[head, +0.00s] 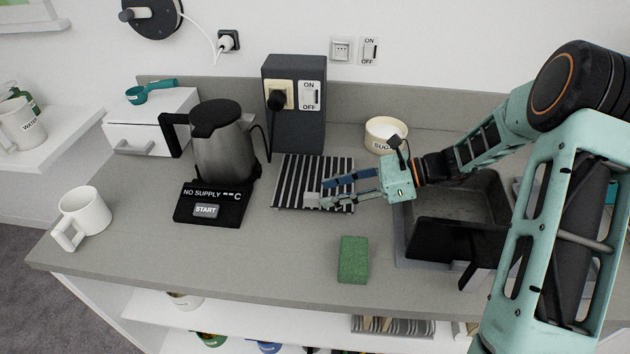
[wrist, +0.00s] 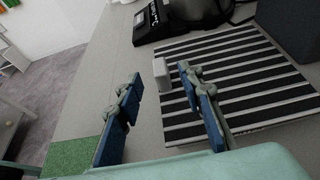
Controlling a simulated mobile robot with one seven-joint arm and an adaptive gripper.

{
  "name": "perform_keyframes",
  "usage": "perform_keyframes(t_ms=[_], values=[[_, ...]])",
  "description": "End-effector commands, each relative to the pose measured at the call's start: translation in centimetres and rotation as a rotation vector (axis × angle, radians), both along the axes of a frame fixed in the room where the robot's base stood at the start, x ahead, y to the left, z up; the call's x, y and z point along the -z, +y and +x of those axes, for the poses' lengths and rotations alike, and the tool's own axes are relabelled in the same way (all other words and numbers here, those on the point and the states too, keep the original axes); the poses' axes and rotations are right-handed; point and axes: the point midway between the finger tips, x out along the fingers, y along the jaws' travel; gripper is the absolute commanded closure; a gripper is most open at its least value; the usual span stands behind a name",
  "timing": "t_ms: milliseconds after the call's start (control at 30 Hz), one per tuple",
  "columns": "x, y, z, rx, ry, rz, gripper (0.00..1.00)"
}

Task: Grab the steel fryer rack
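A flat rack of light bars with dark gaps (head: 292,178), which looks like the steel fryer rack, lies on the counter in front of the dark grey socket box. It fills much of the wrist view's right side (wrist: 245,92). My gripper (head: 317,194) reaches in from the right, low over the rack's front part, and hides some of it. In the wrist view my gripper's fingers (wrist: 173,76) are apart with nothing held between them. A small whitish block shows at the rack's edge by the right finger; I cannot tell if they touch.
A kettle (head: 222,150) on its black base (head: 212,205) stands left of the rack. A green sponge (head: 353,259) lies in front, a sugar bowl (head: 386,135) behind. A sink (head: 485,195) is at the right. A white mug (head: 86,212) is far left. The front-left counter is clear.

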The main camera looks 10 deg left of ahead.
Motion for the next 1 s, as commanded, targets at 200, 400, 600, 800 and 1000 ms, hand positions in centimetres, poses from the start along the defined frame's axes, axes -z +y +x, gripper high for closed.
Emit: perform_keyframes(t_ms=[200,400,600,800,1000], values=[[0.7,1.8,-0.1,0.0,-0.002,0.0,0.65],[1.4,3.4,-0.3,-0.001,0.0,0.0,0.65],[2.6,6.1,-0.6,-0.001,-0.001,-0.001,0.65],[2.9,6.5,-0.5,0.001,-0.003,-0.001,0.65],[2.9,6.5,-0.5,0.001,-0.003,-0.001,0.8]])
